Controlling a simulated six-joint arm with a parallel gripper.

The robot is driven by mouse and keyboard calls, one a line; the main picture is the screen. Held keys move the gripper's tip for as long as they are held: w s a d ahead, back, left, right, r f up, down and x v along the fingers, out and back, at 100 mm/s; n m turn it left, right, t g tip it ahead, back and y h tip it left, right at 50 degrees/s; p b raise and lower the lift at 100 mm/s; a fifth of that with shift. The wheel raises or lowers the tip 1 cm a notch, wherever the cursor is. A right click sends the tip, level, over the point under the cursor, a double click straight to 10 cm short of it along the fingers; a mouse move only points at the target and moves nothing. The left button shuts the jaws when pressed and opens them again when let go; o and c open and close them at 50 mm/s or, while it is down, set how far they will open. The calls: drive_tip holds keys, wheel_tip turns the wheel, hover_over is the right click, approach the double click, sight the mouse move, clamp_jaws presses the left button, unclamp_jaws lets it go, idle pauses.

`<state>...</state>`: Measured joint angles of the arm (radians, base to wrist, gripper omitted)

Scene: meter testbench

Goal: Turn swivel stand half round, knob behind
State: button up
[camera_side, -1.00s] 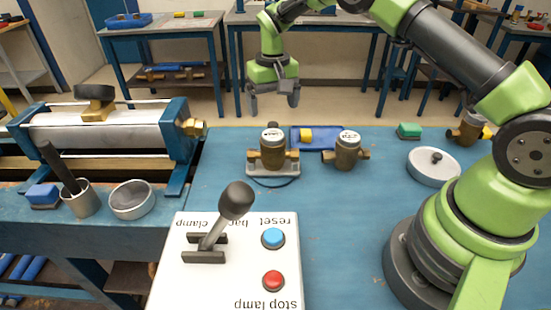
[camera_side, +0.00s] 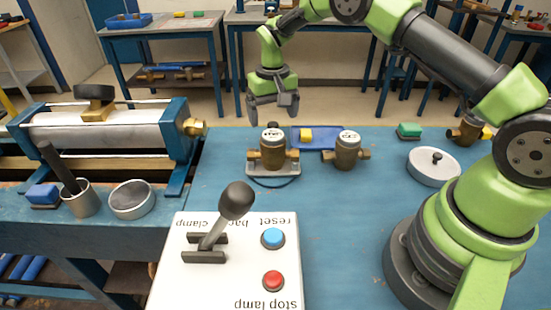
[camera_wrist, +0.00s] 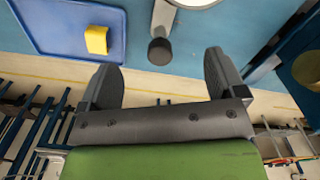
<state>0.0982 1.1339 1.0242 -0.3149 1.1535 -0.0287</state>
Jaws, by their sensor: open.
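The swivel stand (camera_side: 286,169) has a flat grey base and carries a brass meter (camera_side: 272,152) with a white dial. In the wrist view a grey arm of the stand ends in a dark knob (camera_wrist: 160,51). The knob is on the stand's far side from the side camera, where the meter mostly hides it. My gripper (camera_side: 273,108) is open and empty, fingers down, above and beyond the stand near the table's far edge. In the wrist view the knob appears between and a little past the fingertips, apart from both.
A blue tray (camera_wrist: 60,40) with a yellow block (camera_wrist: 96,39) lies beside the stand. A second brass meter (camera_side: 347,151) stands close to its right. A lever box (camera_side: 180,285) is in front, and a clamp bench (camera_side: 105,135) is at left.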

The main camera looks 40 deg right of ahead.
drive_tip(key=shift+f, duration=0.95)
drive_tip(key=shift+c, duration=0.2)
drive_tip(key=c, duration=0.4)
